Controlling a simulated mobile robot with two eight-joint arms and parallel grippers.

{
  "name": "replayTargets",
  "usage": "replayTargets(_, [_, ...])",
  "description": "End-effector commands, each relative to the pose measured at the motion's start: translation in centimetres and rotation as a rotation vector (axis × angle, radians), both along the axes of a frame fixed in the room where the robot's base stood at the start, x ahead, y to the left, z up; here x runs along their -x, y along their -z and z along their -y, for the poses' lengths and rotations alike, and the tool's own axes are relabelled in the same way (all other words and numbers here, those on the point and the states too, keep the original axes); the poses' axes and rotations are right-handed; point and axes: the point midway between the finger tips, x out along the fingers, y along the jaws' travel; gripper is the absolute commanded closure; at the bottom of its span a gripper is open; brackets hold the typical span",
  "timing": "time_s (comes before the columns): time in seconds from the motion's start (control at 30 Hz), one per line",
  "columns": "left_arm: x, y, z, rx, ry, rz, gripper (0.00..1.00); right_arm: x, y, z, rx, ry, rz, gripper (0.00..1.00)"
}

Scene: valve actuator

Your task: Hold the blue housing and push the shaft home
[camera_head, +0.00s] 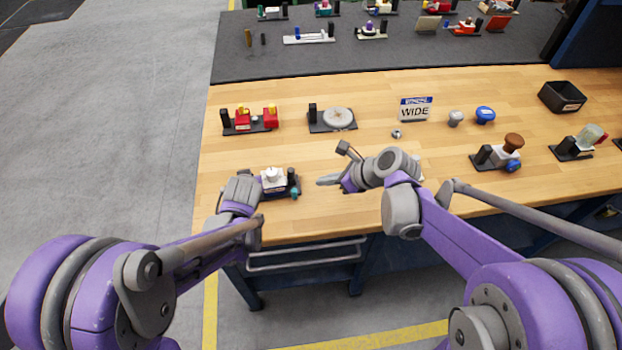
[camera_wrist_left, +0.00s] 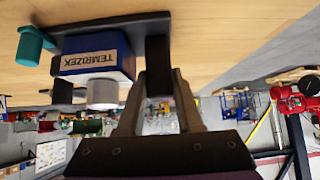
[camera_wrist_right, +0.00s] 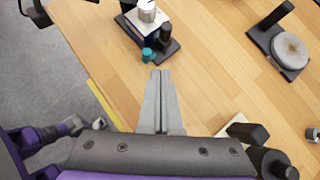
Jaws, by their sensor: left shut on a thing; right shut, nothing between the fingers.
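The blue housing (camera_wrist_left: 95,60), with a white label and a pale grey cap, sits on a small black base near the table's front edge. It shows in the head view (camera_head: 273,184) and partly in the right wrist view (camera_wrist_right: 147,22). A teal piece (camera_wrist_left: 34,42), perhaps the shaft's end, is at the base's far end from my left gripper. My left gripper (camera_wrist_left: 158,78) is shut on a black upright block (camera_wrist_left: 158,62) of the base, beside the housing. My right gripper (camera_wrist_right: 160,74) is shut and empty, its tips just short of the teal piece (camera_wrist_right: 148,54).
Knobs (camera_head: 485,115), a black bin (camera_head: 562,97) and other fixtures stand right. Bare wood separates the rows.

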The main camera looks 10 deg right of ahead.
Motion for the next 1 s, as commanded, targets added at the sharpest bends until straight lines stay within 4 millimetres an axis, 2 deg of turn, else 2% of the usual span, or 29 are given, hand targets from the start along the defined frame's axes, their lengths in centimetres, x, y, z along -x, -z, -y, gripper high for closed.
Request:
replayTargets(0.1, [0.4, 0.5, 0.1, 0.004, -0.003, -0.013, 1.00, 1.1, -1.4, 1.2, -0.001, 0.004, -0.002, 1.00])
replayTargets(0.3, [0.4, 0.5, 0.0, 0.004, -0.003, -0.013, 1.00, 2.1, -2.8, 2.3, 0.000, 0.001, -0.002, 1.00])
replayTargets(0.63, [0.4, 0.5, 0.0, 0.004, -0.003, -0.013, 1.00, 2.2, -3.1, 2.4, -0.001, 0.001, -0.002, 1.00])
replayTargets(0.67, [0.4, 0.5, 0.0, 0.002, -0.003, -0.013, 0.60, 2.2, -3.0, 2.4, -0.001, 0.001, -0.002, 1.00])
replayTargets(0.7, [0.4, 0.4, 0.0, 0.002, -0.003, -0.012, 0.53, 2.2, -3.0, 2.4, -0.001, 0.001, -0.002, 1.00])
replayTargets(0.83, [0.3, 0.3, 0.0, 0.001, -0.002, -0.009, 0.30, 2.2, -3.1, 2.4, 0.000, 0.001, -0.001, 1.00])
replayTargets(1.0, [0.2, 0.2, 0.0, 0.000, -0.001, -0.006, 0.30, 2.1, -3.2, 2.4, 0.000, 0.001, -0.001, 1.00])
